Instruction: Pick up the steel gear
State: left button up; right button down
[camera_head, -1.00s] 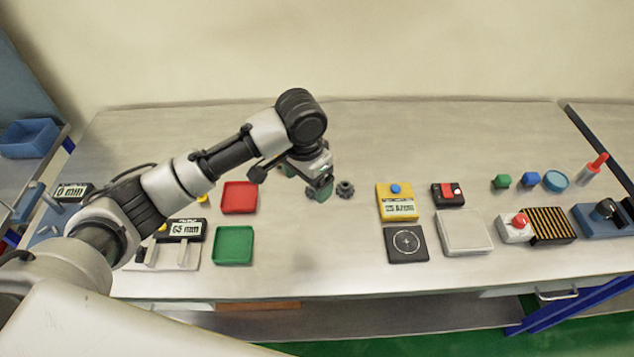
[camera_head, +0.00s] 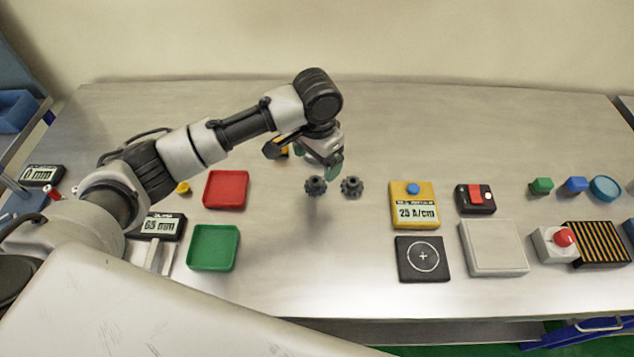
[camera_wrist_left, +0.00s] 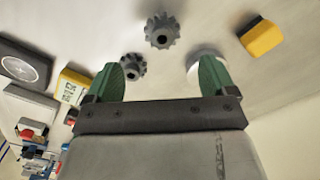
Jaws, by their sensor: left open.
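Two dark grey toothed gears stand side by side on the bench, a left gear (camera_head: 316,186) and a right gear (camera_head: 352,187). They look alike in colour, so I cannot tell which is steel. My left gripper (camera_head: 334,162) has green fingers and is above the bench, just behind the gears in the head view. In the left wrist view the gripper (camera_wrist_left: 160,76) is open with nothing between its fingers. Both gears lie beyond the fingertips there, one at top centre (camera_wrist_left: 162,31) and one near the left finger (camera_wrist_left: 132,66). My right gripper is not in view.
A red tray (camera_head: 226,189) and a green tray (camera_head: 214,248) are left of the gears. A yellow meter (camera_head: 414,206) and a black pad (camera_head: 422,259) are to the right. In the left wrist view a whitish round object (camera_wrist_left: 192,62) is partly hidden behind the right finger.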

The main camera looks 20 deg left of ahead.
aim_at(315, 180)
pick_arm(q)
jog(key=f, duration=0.2)
jog(key=shift+s+f, duration=0.3)
jog(key=shift+f, duration=0.1)
jog(key=f, duration=0.1)
jog(key=f+p, duration=0.1)
jog(key=f, duration=0.2)
jog(key=shift+w+a+f+p, duration=0.15)
jog(key=shift+w+a+p, duration=0.05)
jog(key=shift+w+p, duration=0.1)
jog(key=shift+f, duration=0.5)
jog(key=c, duration=1.2)
